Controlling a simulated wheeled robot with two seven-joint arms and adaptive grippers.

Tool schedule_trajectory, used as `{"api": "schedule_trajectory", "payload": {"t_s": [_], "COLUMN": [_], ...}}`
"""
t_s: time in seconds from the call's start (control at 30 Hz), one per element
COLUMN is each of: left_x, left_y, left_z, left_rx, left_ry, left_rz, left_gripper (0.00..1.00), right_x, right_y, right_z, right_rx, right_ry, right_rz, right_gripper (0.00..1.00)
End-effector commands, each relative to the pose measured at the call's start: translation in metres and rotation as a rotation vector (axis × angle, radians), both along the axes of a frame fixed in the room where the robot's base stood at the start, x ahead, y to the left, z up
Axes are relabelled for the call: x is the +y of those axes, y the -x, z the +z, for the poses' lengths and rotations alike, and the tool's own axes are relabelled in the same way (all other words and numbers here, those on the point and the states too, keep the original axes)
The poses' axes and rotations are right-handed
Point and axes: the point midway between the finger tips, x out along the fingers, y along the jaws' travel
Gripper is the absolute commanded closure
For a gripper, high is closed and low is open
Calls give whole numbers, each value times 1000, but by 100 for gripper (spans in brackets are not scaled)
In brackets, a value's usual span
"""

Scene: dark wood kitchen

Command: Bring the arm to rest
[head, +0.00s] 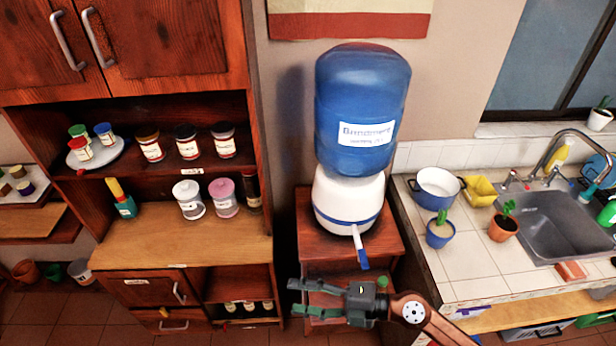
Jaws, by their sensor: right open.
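My right gripper (300,298) is at the lower middle of the head view, with its arm coming in from the lower right. Its two dark fingers point left and are spread apart, with nothing between them. It shows in front of the small wooden stand (309,248) that bears the water dispenser (340,203). The dispenser's spout with a blue tip (362,258) hangs above and near the gripper; I cannot tell the exact gap in depth. My left gripper is not in view.
A blue water bottle (360,95) sits on the dispenser. A wooden cabinet (150,252) with jars stands at the left. Floor shows at the lower left.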

Motion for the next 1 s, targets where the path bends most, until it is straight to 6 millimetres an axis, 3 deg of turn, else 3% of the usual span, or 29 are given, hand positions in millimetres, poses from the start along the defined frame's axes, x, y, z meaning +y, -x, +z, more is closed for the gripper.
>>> {"api": "schedule_trajectory", "payload": {"t_s": [0.03,0.1,0.17,0.23,0.33,0.43,0.53,0.7,0.8,0.9,1.0], "left_x": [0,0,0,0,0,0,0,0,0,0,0], "left_y": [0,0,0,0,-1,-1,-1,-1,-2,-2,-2], "left_z": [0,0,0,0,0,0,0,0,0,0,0], "left_rx": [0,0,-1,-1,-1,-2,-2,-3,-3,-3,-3], "left_ry": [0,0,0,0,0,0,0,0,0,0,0], "left_rz": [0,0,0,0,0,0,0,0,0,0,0], "left_gripper": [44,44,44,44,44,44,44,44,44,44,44], "right_x": [-4,-24,-53,-96,-163,-228,-283,-352,-375,-387,-389], "right_y": [-12,-38,-61,-88,-116,-129,-127,-89,-49,-6,32], "right_z": [31,68,90,101,90,57,10,-85,-142,-188,-221], "right_rx": [12,31,61,109,199,310,441,697,869,1033,1169], "right_ry": [-146,-322,-454,-580,-702,-768,-788,-735,-663,-575,-493], "right_rz": [-89,-236,-378,-558,-815,-1057,-1280,-1608,-1764,-1877,-1946], "right_gripper": [46,46,46,46,46,46,46,46,46,46,46]}}
